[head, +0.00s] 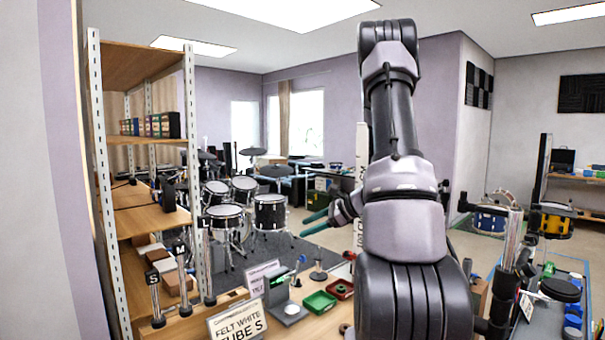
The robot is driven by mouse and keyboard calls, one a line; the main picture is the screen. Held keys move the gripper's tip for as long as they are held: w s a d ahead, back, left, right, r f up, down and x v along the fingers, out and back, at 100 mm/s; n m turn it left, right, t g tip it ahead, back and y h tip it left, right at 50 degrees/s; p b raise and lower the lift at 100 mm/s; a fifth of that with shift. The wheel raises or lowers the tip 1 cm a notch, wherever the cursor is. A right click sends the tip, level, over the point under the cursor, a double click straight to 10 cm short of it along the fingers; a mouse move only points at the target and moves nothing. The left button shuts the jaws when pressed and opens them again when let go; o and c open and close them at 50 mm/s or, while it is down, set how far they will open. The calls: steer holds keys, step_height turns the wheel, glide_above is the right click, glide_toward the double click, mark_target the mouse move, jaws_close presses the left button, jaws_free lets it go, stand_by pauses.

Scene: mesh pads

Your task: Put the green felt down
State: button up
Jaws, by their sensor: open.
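My gripper (315,223) is in the middle of the head view, left of my arm. Its two teal fingers point left and stand apart, with nothing seen between them. It is above and behind the wooden work surface. A small bright green piece (279,280) shows at the grey stand (291,312) below the gripper and to its left. It may be the green felt, but it is too small to be sure. The gripper is clear of it. My arm hides part of the surface on the right.
A green tray (320,303) and a red tray (340,289) sit right of the stand. A sign reading "FELT WHITE TUBE S" (237,322) stands in front. A wooden shelf rack (190,180) rises on the left. Drums (270,212) stand beyond. A cluttered bench lies at the right.

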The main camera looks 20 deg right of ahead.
steer(key=s+a+r+n+g+h, duration=0.1)
steer(key=s+a+r+n+g, duration=0.3)
steer(key=s+a+r+n, duration=0.75)
steer(key=s+a+r+n+t+h, duration=0.1)
steer(key=s+r+n+t+h, duration=0.1)
steer(key=s+r+n+h, duration=0.3)
steer(key=s+r+n, duration=0.1)
steer(key=s+r, duration=0.3)
steer(key=s, duration=0.4)
steer(key=shift+s+a+r+n+t+h, duration=0.15)
steer(key=shift+a+r+n+t+h, duration=0.15)
steer(key=shift+a+n+t, duration=0.1)
